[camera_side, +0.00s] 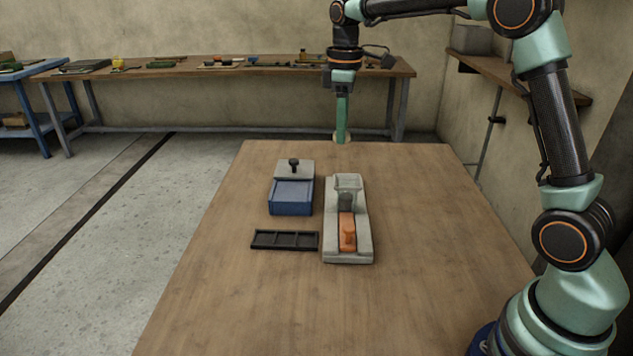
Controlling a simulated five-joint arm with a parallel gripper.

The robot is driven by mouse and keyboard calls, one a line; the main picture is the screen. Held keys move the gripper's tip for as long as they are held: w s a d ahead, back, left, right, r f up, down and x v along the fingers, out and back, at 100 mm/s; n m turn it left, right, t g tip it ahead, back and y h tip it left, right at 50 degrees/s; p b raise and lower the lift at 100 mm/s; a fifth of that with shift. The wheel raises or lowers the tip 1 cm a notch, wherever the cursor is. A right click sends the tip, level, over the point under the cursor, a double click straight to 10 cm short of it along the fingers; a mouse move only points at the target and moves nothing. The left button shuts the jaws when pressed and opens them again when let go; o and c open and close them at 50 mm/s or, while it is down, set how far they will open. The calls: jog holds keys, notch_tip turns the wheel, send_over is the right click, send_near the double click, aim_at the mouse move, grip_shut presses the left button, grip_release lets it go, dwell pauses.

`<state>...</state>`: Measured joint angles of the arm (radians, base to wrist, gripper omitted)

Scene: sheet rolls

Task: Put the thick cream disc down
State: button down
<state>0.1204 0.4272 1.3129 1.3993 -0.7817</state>
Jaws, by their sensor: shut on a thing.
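My gripper (342,137) points straight down at the far edge of the wooden table. Its green fingers are shut on the thick cream disc (335,137), which shows only as a small pale shape on both sides of the fingertips. The fingers hide its middle. I cannot tell from this view whether the disc touches the table or hangs just above or beyond its far edge.
A blue box (290,197) stands mid-table, with a grey plate with a black knob (294,168) behind it. A black compartment tray (285,240) lies in front. A grey fixture (352,255) holds an orange block (347,232). The table's (430,220) right side and front are clear.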

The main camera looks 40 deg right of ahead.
jog(key=s+a+f+m, duration=0.2)
jog(key=s+a+m, duration=0.45)
jog(key=s, duration=0.35)
jog(key=w+d+n, duration=1.7)
jog(key=shift+w+f, duration=0.2)
jog(key=shift+f, duration=0.05)
notch_tip(320, 180, down, 20)
jog(key=shift+r, duration=0.2)
jog(key=shift+f, duration=0.2)
